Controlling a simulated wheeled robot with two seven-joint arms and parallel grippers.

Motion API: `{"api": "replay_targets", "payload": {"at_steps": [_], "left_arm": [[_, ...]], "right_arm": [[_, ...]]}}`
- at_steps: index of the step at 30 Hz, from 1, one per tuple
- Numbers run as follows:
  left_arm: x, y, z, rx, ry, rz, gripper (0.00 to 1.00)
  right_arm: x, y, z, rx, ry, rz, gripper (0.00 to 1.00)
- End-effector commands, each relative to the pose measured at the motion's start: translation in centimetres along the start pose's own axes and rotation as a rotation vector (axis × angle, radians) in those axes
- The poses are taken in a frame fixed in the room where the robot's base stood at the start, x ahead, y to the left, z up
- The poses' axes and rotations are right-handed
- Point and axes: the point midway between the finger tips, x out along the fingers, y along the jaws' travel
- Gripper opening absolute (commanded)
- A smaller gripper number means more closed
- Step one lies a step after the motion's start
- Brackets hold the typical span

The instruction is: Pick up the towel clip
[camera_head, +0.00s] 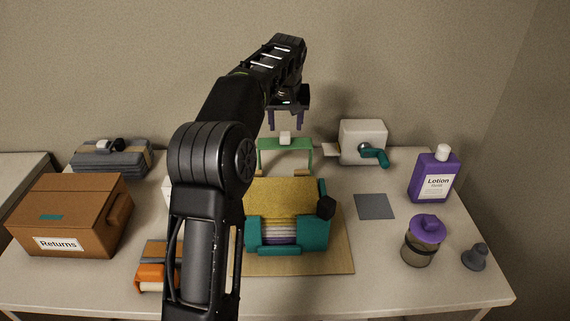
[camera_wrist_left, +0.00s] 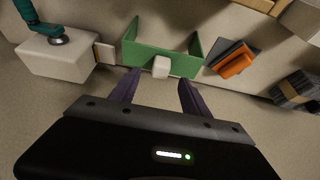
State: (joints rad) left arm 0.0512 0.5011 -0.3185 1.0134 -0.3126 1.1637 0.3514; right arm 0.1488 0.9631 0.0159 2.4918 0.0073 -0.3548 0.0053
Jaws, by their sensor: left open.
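My left gripper (camera_head: 286,122) is open and empty, pointing down above the green stand (camera_head: 265,143) at the back of the table. A small white block (camera_head: 285,138) sits at the middle of the stand's top bar. In the left wrist view, this block (camera_wrist_left: 161,67) lies between and just beyond the tips of my open gripper (camera_wrist_left: 158,82), apart from them. A small white and black piece (camera_head: 105,145) lies on the strapped grey towel stack (camera_head: 95,162) at the back left. I cannot tell for certain which is the towel clip. My right gripper is out of view.
A white box with a teal crank (camera_head: 362,140) stands right of the stand. A yellow and teal device (camera_head: 285,205) sits on a board in front. A brown Returns box (camera_head: 65,220) is at left, a lotion bottle (camera_head: 433,178) at right. My arm hides the middle left.

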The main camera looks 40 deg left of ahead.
Motion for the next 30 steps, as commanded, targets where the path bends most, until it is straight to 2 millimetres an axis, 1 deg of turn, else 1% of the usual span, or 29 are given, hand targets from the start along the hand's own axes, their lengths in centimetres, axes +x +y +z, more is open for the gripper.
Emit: {"api": "replay_targets", "payload": {"at_steps": [5, 11, 13, 16, 30], "left_arm": [[0.4, 0.0, 0.0, 0.000, -0.002, -0.001, 0.55], [3.0, -0.2, 0.0, 0.000, -0.005, -0.002, 0.55], [4.1, -0.2, 0.0, -0.001, -0.004, -0.001, 0.55], [5.0, -0.1, 0.0, 0.000, -0.002, 0.000, 0.55], [5.2, -0.1, 0.0, 0.000, 0.000, 0.000, 0.55]], "right_arm": [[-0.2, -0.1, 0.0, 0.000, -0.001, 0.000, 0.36], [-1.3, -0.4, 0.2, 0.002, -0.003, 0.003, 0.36], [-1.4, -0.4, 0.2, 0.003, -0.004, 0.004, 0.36], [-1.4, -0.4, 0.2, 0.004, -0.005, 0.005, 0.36], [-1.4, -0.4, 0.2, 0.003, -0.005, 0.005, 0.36]]}}
